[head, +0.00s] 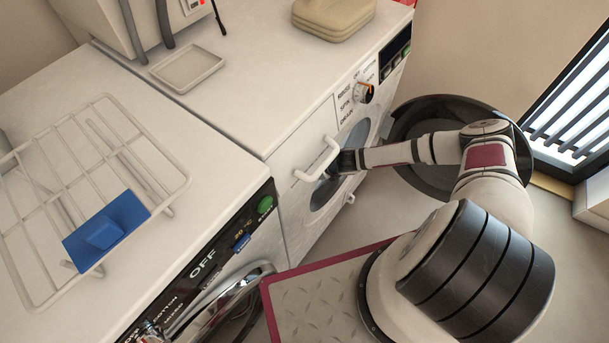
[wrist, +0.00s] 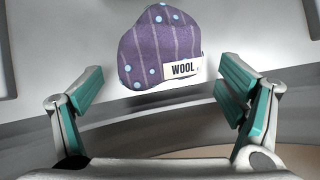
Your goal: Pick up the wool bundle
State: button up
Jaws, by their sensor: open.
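The wool bundle (wrist: 158,48) is purple with lighter stripes and pale blue dots, and carries a white label reading WOOL. In the wrist view it rests on a grey-white surface at the upper middle, ahead of my gripper (wrist: 160,98). The teal-padded fingers are spread wide with nothing between them, and the bundle lies just beyond their tips. In the head view my arm reaches to the front of the right washing machine (head: 330,130), by its round door opening (head: 325,190).
A wire rack (head: 90,190) with a blue object (head: 106,232), a small tray (head: 187,68) and a folded beige stack (head: 335,15) lie on the machine tops. A dark round basin (head: 410,130) is behind my arm.

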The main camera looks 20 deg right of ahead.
jog(key=shift+w+a, duration=0.4)
jog(key=shift+w, duration=0.45)
jog(key=b+x, duration=0.2)
jog(key=x, duration=0.3)
jog(key=shift+w, duration=0.1)
jog(key=c, duration=2)
jog(key=shift+c, duration=0.2)
jog(key=shift+r, duration=0.15)
